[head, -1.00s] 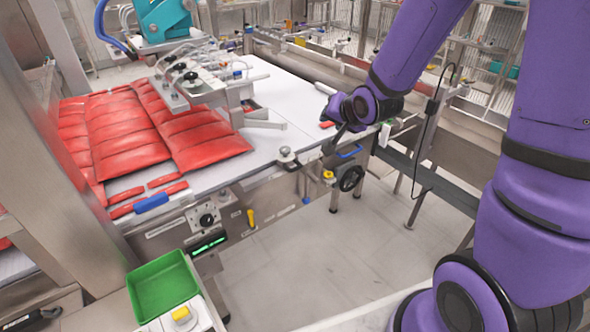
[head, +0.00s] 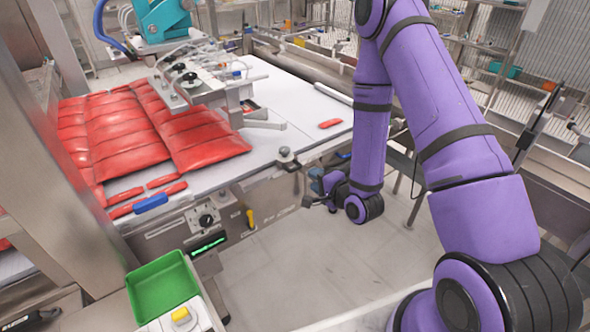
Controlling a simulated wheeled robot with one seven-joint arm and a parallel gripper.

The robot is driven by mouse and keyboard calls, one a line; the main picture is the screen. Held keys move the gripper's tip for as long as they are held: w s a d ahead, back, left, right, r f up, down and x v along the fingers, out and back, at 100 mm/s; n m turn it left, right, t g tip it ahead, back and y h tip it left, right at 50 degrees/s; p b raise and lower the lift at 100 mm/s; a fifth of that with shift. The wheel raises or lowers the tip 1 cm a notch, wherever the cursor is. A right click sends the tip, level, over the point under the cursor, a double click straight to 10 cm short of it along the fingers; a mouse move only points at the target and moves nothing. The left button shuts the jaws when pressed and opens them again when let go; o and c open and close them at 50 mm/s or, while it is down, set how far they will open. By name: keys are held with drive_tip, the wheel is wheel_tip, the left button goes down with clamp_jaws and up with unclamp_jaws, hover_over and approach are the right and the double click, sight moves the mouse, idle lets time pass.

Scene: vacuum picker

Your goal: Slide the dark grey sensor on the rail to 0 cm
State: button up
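A small grey clamp-like part with a dark knob (head: 286,156) sits on the front edge of the white conveyor; it may be the dark grey sensor, but I cannot tell for sure. Any scale marks on the rail are too small to read. My gripper (head: 309,203) is low in front of the machine's side, below and right of that part and apart from it. Its fingers are small and dark, and I cannot tell whether they are open. My purple arm hides part of the rail's right end.
Red packs (head: 135,130) lie on the white conveyor (head: 290,100) at left, with one small red piece (head: 330,124) alone at right. A yellow lever (head: 250,218) and a control box (head: 205,222) stick out at the front. A green tray (head: 160,288) stands front left. The floor ahead is clear.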

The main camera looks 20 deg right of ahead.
sight(295, 169)
drive_tip(key=x, duration=1)
drive_tip(key=shift+w+a+f, duration=0.1)
drive_tip(key=shift+w+a, duration=0.1)
drive_tip(key=shift+w, duration=0.1)
clamp_jaws()
